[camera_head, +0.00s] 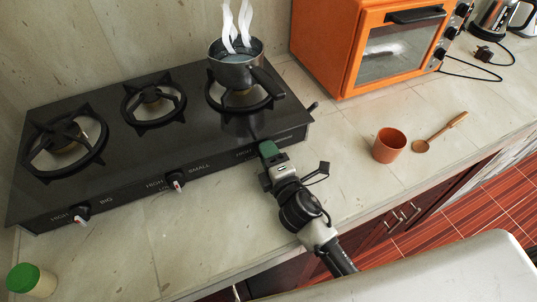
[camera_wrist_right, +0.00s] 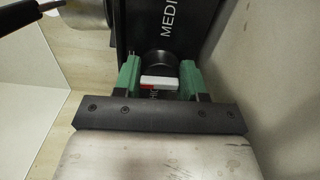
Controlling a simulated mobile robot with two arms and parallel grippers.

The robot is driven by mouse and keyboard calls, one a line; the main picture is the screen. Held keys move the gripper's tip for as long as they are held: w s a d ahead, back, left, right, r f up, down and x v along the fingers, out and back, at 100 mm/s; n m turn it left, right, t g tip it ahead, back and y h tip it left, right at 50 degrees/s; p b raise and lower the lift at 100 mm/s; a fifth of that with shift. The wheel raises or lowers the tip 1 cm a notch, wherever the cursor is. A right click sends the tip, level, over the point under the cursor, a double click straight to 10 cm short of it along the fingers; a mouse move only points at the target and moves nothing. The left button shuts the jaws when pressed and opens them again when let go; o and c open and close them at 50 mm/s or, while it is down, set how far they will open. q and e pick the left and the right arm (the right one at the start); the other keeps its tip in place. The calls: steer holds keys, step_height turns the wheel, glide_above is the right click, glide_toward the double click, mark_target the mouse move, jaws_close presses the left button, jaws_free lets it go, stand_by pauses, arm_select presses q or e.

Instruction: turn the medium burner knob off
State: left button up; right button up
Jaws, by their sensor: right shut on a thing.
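The black stove (camera_head: 215,140) has a front panel with burner knobs. My right gripper (camera_head: 267,151) is at the right end of that panel, where it hides the medium burner knob in the head view. In the right wrist view, the medium burner knob (camera_wrist_right: 160,70) is round and black with a white, red-marked grip bar, beside the letters "MEDI". The green fingers of my right gripper (camera_wrist_right: 160,82) are shut on it, one on each side. A dark pot (camera_head: 236,68) with white steam stands on the right burner. My left gripper is not in view.
The big knob (camera_head: 82,212) and small knob (camera_head: 177,182) are along the panel to the left. An orange oven (camera_head: 330,50), brown cup (camera_head: 389,145) and wooden spoon (camera_head: 437,132) are to the right. A green-lidded jar (camera_head: 33,281) stands at lower left. The pot's handle juts toward the panel.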

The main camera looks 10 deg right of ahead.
steer(key=shift+m, duration=0.5)
steer(key=o, duration=0.9)
